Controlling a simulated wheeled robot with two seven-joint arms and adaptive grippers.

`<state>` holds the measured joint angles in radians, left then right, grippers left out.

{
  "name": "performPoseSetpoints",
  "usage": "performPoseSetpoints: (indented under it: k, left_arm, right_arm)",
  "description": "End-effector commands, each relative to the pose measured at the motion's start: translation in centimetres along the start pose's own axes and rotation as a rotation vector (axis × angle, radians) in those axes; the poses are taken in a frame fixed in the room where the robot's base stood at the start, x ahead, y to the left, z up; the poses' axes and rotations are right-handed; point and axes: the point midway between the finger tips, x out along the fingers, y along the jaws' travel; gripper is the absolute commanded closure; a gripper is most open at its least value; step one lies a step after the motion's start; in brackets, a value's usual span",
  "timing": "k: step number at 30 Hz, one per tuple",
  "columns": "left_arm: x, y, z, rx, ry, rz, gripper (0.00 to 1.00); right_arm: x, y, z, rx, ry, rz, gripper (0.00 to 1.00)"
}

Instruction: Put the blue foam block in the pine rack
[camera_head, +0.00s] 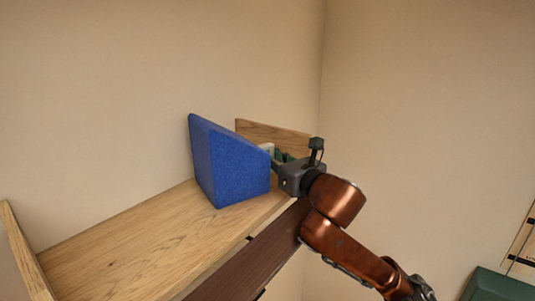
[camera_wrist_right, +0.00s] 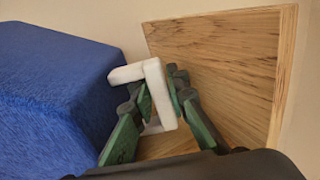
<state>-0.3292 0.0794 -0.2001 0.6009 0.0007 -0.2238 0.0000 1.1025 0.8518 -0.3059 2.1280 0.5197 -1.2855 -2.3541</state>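The blue foam block (camera_head: 235,165) is at the right part of the pine rack (camera_head: 120,250), close to the back wall. Its base appears to touch the wooden board. In the right wrist view the block (camera_wrist_right: 50,95) fills the left side. A white handle-like piece (camera_wrist_right: 158,92) sticks out beside the block. My right gripper (camera_head: 280,165) is right of the block, and in the wrist view its green-padded fingers (camera_wrist_right: 160,100) are closed around the white piece's upright bar. My left gripper is not in view.
The rack has an end panel (camera_head: 20,250) at the left and another end panel (camera_head: 280,135) behind my right gripper. A dark brown board (camera_head: 250,258) runs along the front. Bare board lies left of the block. A dark green thing (camera_head: 498,287) is at the lower right.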

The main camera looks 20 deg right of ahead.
Motion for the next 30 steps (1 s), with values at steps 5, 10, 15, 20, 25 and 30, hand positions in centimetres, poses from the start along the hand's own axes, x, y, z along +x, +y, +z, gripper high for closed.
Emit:
performPoseSetpoints:
  k: [5,10,15,20,25,30]
  left_arm:
    - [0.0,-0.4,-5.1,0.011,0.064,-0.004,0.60]
    - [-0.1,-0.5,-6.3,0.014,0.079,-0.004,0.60]
    - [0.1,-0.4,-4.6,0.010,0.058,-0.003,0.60]
    - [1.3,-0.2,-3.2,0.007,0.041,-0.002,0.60]
    - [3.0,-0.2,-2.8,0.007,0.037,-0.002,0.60]
    - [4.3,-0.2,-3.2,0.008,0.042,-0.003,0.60]
  right_arm:
    - [-0.1,0.0,0.1,0.000,-0.002,-0.001,0.72]
    - [-0.1,0.0,0.1,0.000,-0.002,-0.001,0.71]
    - [-0.3,0.0,0.2,-0.001,-0.003,-0.001,0.71]
    - [-2.3,-0.1,0.0,-0.004,-0.006,-0.002,0.71]
    - [-5.8,-0.1,-0.1,-0.007,-0.007,-0.004,0.71]
    - [-9.1,-0.1,-0.1,-0.005,-0.005,-0.004,0.71]
